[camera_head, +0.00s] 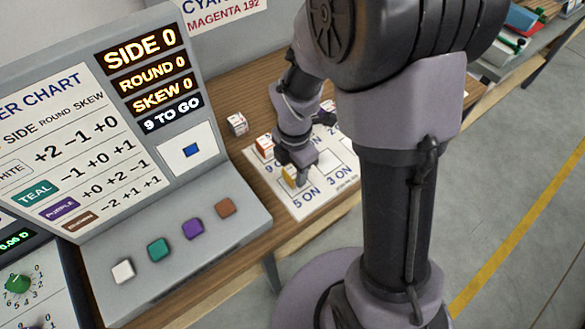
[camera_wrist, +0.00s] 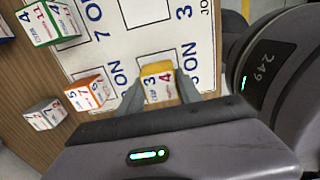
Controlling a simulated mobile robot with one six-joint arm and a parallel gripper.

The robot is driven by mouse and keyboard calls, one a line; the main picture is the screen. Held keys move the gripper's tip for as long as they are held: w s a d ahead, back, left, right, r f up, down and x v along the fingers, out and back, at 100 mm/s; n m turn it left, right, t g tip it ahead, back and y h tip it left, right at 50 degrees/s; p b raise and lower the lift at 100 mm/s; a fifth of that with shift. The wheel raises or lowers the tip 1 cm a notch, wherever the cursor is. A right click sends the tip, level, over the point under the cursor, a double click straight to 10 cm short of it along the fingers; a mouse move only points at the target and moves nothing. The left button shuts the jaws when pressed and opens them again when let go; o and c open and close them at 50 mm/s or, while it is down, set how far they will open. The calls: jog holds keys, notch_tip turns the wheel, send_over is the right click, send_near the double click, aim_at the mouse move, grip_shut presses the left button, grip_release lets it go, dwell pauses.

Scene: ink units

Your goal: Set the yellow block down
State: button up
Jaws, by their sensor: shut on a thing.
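The yellow block (camera_head: 289,176) has a yellow top and white sides with printed numbers. It also shows in the wrist view (camera_wrist: 158,82). My gripper (camera_head: 297,169) is shut on it, with one finger on each side in the wrist view (camera_wrist: 159,92). The block is at a printed square beside the "5 ON" label on the white sheet (camera_head: 318,200). I cannot tell whether its underside touches the sheet. My gripper partly hides the block in the head view.
An orange block (camera_wrist: 86,94), a grey-white block (camera_wrist: 45,113) and a green block (camera_wrist: 47,22) stand left of my gripper in the wrist view. The chart console (camera_head: 190,262) with coloured buttons stands left of the sheet. An empty printed square (camera_wrist: 145,10) lies beyond the block.

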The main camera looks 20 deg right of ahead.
jog(key=shift+f, duration=0.9)
jog(key=o, duration=1.4)
jog(key=shift+c, duration=0.2)
jog(key=shift+r, duration=0.15)
